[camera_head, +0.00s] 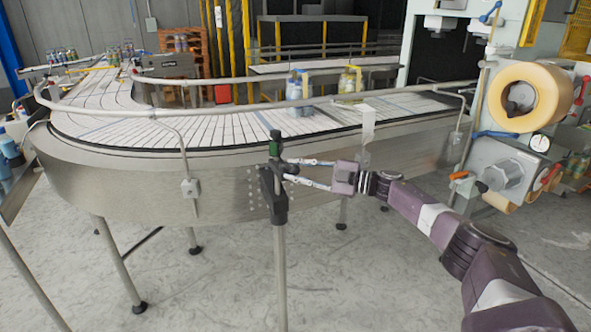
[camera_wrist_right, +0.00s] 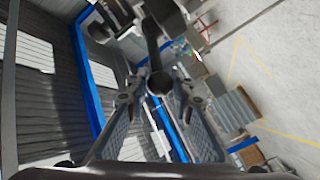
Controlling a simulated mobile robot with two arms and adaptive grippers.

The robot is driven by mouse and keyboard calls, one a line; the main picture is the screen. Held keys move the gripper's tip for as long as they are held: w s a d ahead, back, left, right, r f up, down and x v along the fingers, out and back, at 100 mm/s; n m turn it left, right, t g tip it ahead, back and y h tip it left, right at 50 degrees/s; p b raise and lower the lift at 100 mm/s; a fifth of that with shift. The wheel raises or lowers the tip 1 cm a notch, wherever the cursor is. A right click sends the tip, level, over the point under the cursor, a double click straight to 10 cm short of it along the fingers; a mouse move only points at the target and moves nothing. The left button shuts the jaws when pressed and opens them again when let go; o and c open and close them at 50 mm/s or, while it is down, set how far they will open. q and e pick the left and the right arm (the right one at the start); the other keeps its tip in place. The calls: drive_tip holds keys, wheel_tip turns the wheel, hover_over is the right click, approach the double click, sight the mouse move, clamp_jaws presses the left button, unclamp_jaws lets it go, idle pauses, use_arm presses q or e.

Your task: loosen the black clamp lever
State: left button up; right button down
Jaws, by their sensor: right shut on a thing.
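The black clamp lever (camera_wrist_right: 153,50) shows in the right wrist view as a dark bar with a rounded end between my fingers. In the head view the black clamp (camera_head: 268,188) sits on an upright metal post in front of the curved conveyor. My right gripper (camera_head: 280,170) reaches it from the right, with its fingertips at the upper part of the clamp. In the right wrist view the fingertips (camera_wrist_right: 157,92) close on the lever's rounded end. The exact contact is small and partly hidden in the head view. My left gripper is in neither view.
The curved conveyor (camera_head: 110,160) with its guard rail (camera_head: 230,108) stands just behind the post. Blue and yellow containers (camera_head: 294,85) stand on its belt. A machine with a tape roll (camera_head: 522,95) is at the right. The floor (camera_head: 230,270) in front is mostly clear.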

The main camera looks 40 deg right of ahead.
drive_tip(key=shift+d+r, duration=0.1)
drive_tip(key=shift+r, duration=0.15)
drive_tip(key=c, duration=1.9)
unclamp_jaws()
drive_tip(key=shift+w, duration=0.1)
drive_tip(key=shift+o, duration=1.2)
drive_tip(key=shift+w+f, duration=0.1)
drive_tip(key=shift+f, duration=0.1)
drive_tip(key=v, duration=1.2)
